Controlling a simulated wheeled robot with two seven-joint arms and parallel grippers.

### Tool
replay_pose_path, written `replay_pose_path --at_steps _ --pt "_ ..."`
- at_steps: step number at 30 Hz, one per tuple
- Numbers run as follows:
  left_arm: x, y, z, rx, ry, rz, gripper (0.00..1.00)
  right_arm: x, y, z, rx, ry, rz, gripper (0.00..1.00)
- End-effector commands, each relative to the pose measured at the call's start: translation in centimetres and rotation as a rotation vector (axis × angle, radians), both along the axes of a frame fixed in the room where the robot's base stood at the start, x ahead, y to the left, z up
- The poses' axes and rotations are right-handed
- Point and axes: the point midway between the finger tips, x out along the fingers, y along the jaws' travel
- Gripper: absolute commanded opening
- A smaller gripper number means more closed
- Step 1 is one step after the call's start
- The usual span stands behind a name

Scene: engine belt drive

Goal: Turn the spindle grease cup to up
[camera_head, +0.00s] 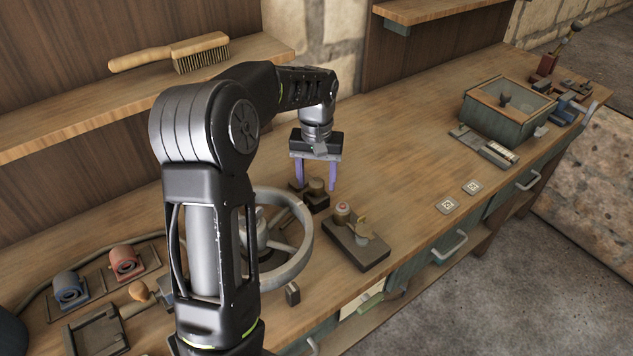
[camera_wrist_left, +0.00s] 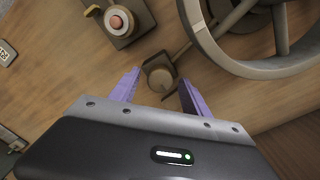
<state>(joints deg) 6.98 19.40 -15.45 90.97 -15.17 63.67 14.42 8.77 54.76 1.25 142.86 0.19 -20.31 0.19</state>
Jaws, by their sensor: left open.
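A small round brownish cup on a dark block, which looks like the spindle grease cup (camera_head: 316,185), sits on the bench beside the flywheel. In the wrist view the cup (camera_wrist_left: 160,80) joins a rod running towards the flywheel (camera_wrist_left: 235,58). My left gripper (camera_head: 316,190) points down over it, open, with its purple fingers on either side of the cup. I cannot tell whether they touch it. In the wrist view the left gripper (camera_wrist_left: 160,76) has a finger to each side of the cup. My right gripper is not in view.
The spoked flywheel (camera_head: 297,262) lies close by, partly behind my left arm. A dark plate (camera_head: 372,256) with a red button and a yellow lever stands nearer the front edge. A glass-topped box (camera_head: 480,119) stands at right. The bench middle is mostly clear.

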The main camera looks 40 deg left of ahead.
Motion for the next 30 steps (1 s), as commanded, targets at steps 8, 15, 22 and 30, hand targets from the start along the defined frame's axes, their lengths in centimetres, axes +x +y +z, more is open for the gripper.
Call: replay_pose_path --at_steps 8,15,22,30 --pt "0.1 0.0 4.5 0.002 -0.005 0.0 0.55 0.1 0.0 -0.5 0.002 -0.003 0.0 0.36" --pt "0.0 0.0 6.5 0.0 -0.001 0.0 0.55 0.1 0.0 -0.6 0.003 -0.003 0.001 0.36" --pt "0.0 0.0 6.5 0.0 -0.001 0.001 0.55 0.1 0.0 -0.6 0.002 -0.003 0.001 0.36" --pt "0.0 0.0 6.5 0.0 -0.001 0.001 0.55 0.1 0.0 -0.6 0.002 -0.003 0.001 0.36"
